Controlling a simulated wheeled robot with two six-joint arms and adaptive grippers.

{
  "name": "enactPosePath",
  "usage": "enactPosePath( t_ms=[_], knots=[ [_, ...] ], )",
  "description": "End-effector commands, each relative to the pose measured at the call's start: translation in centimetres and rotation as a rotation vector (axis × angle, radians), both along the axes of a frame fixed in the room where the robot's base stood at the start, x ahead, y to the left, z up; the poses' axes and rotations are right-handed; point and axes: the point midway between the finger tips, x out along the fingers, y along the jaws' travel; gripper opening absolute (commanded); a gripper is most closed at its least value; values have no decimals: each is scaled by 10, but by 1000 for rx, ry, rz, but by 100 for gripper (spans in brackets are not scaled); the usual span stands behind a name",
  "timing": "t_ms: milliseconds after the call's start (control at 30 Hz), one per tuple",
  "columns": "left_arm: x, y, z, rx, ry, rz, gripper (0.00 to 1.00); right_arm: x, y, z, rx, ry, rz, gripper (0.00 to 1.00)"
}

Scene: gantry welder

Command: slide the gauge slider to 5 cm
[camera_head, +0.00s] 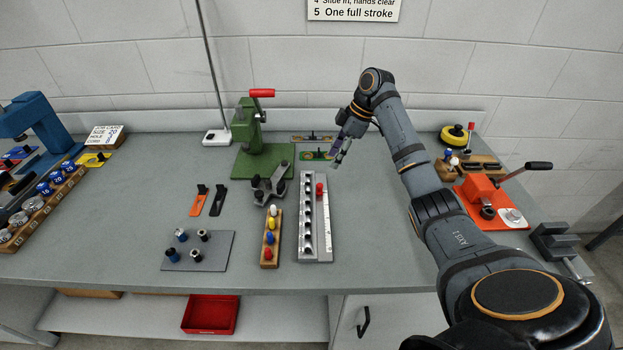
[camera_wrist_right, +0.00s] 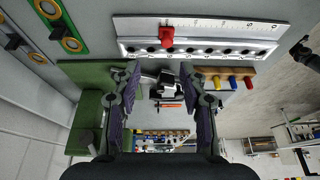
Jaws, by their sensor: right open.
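The gauge (camera_head: 328,240) is a pale grey rail with a row of dark holes and a ruler strip, lying lengthwise on the bench. Its red slider (camera_head: 319,189) sits near the far end of the rail. In the right wrist view the gauge (camera_wrist_right: 215,24) crosses the top, with the red slider (camera_wrist_right: 167,36) left of its middle. The scale figures are too small to read surely. My right gripper (camera_head: 340,153) is open and empty, beyond the gauge's far end and apart from the slider. It also shows in the wrist view (camera_wrist_right: 160,74). My left gripper is not in view.
A wooden block with coloured pegs (camera_head: 270,238) stands just left of the gauge. A green press (camera_head: 256,150) and a dark grey fixture (camera_head: 270,185) stand behind it. A red-based clamp (camera_head: 490,205) is at right. Bare bench lies right of the gauge.

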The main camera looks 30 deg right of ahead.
Motion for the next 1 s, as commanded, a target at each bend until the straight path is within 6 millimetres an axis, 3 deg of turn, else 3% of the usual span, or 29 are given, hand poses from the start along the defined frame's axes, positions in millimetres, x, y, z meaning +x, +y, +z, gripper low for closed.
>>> enactPosePath(
  t_ms=[67,167,300,400,467,700,1000],
  knots=[
    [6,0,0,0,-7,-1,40,0,-2,3,4,-3,4,43],
    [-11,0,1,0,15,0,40,1,0,0,4,-2,4,43],
    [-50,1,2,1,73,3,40,4,8,-20,5,1,5,43],
    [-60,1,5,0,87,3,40,8,16,-41,5,2,4,43],
    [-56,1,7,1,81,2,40,11,20,-52,5,1,4,43],
    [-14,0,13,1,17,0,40,18,32,-87,4,-1,2,43],
    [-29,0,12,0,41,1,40,19,34,-95,1,-2,3,43]
  ],
)
